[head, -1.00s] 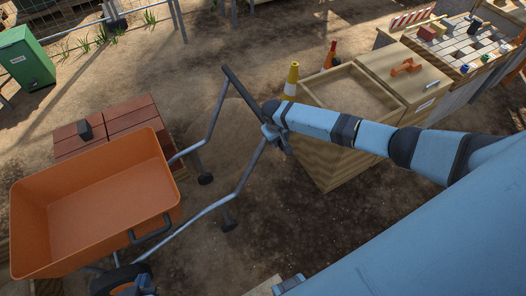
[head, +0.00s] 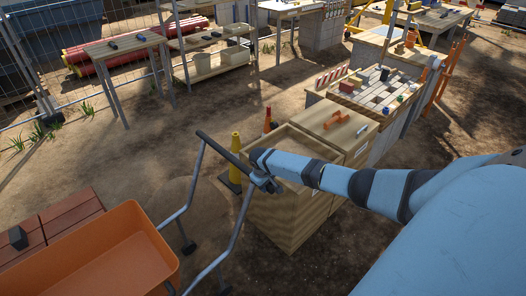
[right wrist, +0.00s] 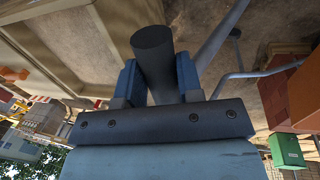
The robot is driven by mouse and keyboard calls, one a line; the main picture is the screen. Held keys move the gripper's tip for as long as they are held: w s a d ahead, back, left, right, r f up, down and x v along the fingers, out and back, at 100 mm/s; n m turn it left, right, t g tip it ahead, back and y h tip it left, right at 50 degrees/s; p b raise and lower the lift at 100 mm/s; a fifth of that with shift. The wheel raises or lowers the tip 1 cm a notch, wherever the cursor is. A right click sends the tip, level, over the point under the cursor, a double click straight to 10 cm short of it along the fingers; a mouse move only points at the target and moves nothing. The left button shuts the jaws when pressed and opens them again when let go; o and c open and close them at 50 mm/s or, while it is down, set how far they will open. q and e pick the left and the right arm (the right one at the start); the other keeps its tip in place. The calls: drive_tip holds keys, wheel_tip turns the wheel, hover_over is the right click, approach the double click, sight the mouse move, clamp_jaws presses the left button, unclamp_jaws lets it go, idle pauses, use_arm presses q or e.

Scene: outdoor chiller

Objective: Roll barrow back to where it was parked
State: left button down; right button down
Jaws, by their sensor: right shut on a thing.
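The barrow has an orange tray (head: 105,255) at the lower left of the head view, cut off by the bottom edge. Its grey tube frame (head: 183,210) rises to a dark crossbar handle (head: 225,153). My right gripper (head: 266,184) is at the right end of this handle. In the right wrist view, the two blue fingers (right wrist: 158,82) are shut on the dark round bar (right wrist: 153,48). The barrow's wheel is out of the picture. My left gripper is not in view.
A wooden box (head: 280,205) stands close behind my right gripper. A yellow cone (head: 236,158) is beside it. Red-brown bricks (head: 70,212) are stacked beyond the barrow tray. Work tables (head: 130,42) stand farther back. Bare ground (head: 130,150) lies open between them and the barrow.

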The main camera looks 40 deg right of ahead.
drive_tip(key=shift+d+r, duration=0.15)
drive_tip(key=shift+d, duration=0.2)
drive_tip(key=c, duration=0.8)
unclamp_jaws()
drive_tip(key=a+r, duration=0.1)
drive_tip(key=r, duration=0.8)
drive_tip(key=a+r, duration=0.1)
drive_tip(key=r, duration=0.3)
drive_tip(key=shift+a+r, duration=0.15)
drive_tip(key=shift+a, duration=0.15)
